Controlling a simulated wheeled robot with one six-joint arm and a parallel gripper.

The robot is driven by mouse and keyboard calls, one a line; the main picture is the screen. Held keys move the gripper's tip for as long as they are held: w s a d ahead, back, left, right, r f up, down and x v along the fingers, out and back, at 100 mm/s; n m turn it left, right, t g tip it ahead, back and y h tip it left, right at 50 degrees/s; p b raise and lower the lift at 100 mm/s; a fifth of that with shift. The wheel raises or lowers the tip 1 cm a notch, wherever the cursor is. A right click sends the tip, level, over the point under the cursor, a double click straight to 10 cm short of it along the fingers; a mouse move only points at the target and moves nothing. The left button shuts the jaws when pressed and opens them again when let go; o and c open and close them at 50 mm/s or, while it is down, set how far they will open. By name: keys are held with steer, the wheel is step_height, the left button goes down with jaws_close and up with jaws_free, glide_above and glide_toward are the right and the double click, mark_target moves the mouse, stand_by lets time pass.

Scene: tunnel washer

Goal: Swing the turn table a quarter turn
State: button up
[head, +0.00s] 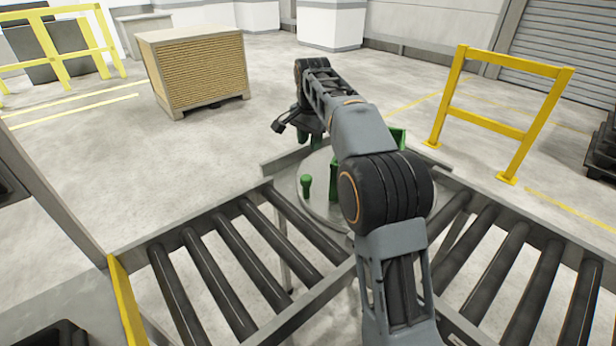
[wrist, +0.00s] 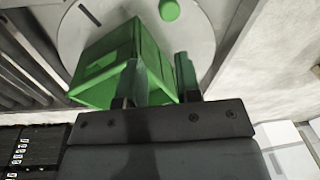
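The turn table (head: 322,206) is a round grey disc between two roller conveyors in the head view, partly hidden by my arm. It also shows in the wrist view (wrist: 200,40). A short green peg (head: 305,186) stands upright near its left edge; it shows at the top of the wrist view (wrist: 169,10). A green crate (wrist: 98,68) sits on the disc, mostly behind my arm in the head view (head: 398,136). My gripper (wrist: 158,60) is open, its fingers apart in front of the crate's near side. I cannot tell whether they touch it.
Roller conveyors lie left (head: 235,262) and right (head: 500,265) of the disc. A yellow guard rail (head: 502,125) stands at the back right. A stacked pallet load (head: 203,70) stands at the back left. The floor between is clear.

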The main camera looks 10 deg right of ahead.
steer(key=s+n, duration=0.1)
steer(key=s, duration=0.1)
steer(key=s+n+t+b, duration=0.1)
steer(key=s+n, duration=0.1)
steer(key=s, duration=0.1)
steer(key=s+f+n+t+b, duration=0.1)
steer(key=s+n, duration=0.1)
steer(key=shift+s+d, duration=0.2)
steer(key=c, duration=0.4)
steer(key=f+n, duration=0.2)
steer(key=s+f+n, duration=0.1)
steer(key=f+n, duration=0.1)
steer(key=shift+t, duration=0.3)
jaws_close()
steer(key=n+p, duration=0.2)
glide_above(307, 189)
steer(key=s, duration=0.2)
steer(key=shift+d+f, duration=0.1)
steer(key=shift+f, duration=4.4)
steer(key=shift+m, duration=0.3)
